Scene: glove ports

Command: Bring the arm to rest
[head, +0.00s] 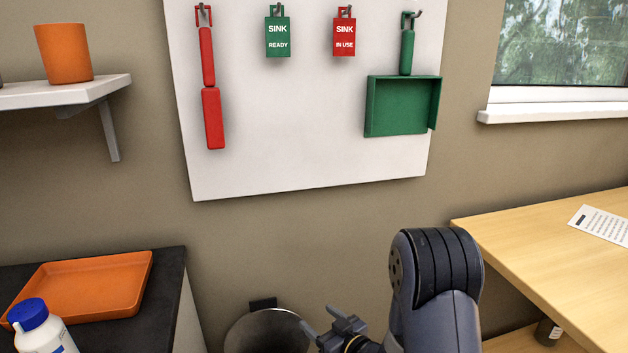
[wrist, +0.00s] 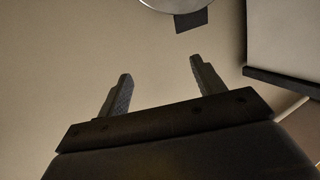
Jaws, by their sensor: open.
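My gripper (head: 322,321) is low in the head view, in front of the wall and just right of the round metal bin (head: 268,331). My arm rises beside it at the bottom centre right, bent at a dark joint. In the wrist view the two fingers of my gripper (wrist: 160,67) stand well apart, with nothing between them. The gripper is open and empty, and I see it touching nothing.
A dark counter (head: 165,280) with an orange tray (head: 95,285) and a blue-capped bottle (head: 42,328) is at left. A wooden table (head: 540,240) is at right. A white board (head: 300,130) with hanging tools is on the wall. Open space lies between counter and table.

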